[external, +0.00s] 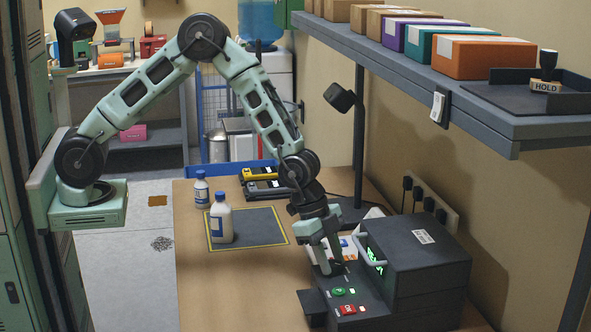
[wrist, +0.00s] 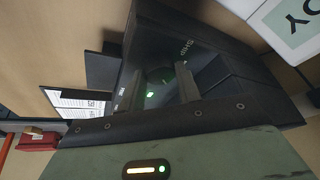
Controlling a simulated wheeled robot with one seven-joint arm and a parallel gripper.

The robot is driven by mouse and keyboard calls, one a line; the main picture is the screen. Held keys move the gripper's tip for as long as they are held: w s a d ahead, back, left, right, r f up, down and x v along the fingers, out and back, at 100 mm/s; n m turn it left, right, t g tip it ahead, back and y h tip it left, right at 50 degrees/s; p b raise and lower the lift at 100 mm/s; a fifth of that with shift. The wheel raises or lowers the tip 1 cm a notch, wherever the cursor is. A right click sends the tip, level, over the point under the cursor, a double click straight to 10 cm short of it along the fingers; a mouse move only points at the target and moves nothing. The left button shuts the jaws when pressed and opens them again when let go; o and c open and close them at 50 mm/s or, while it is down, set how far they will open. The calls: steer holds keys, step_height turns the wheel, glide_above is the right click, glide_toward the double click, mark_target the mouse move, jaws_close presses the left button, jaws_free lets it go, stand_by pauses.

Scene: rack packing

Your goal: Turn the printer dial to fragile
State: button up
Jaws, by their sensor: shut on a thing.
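The dark printer (external: 428,270) stands on the bench at the right, with a green-lit window, a green button (external: 339,292) and a red button (external: 348,310) on its front panel. My gripper (external: 337,270) points down at the panel, behind the buttons. It is shut on the dial, which its fingers largely hide. In the wrist view the fingers of my gripper (wrist: 163,88) reach onto the printer's dark panel (wrist: 145,35). White lettering like "SHIP" and small green lights show near the fingers. The dial's pointer and setting cannot be read.
A white bottle with a blue cap (external: 221,222) stands on a yellow-edged dark mat (external: 262,228), with a smaller bottle (external: 201,190) behind. Yellow and black devices (external: 262,182) lie farther back. A shelf (external: 440,90) with boxes overhangs the right side. The bench's front left is clear.

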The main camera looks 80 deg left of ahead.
steer(key=o, duration=1)
steer(key=shift+c, duration=0.2)
steer(key=b+v, duration=0.1)
steer(key=v, duration=1.6)
steer(key=shift+r+b, duration=0.15)
steer(key=shift+b, duration=0.25)
steer(key=shift+s+a, duration=0.1)
steer(key=shift+a, duration=0.05)
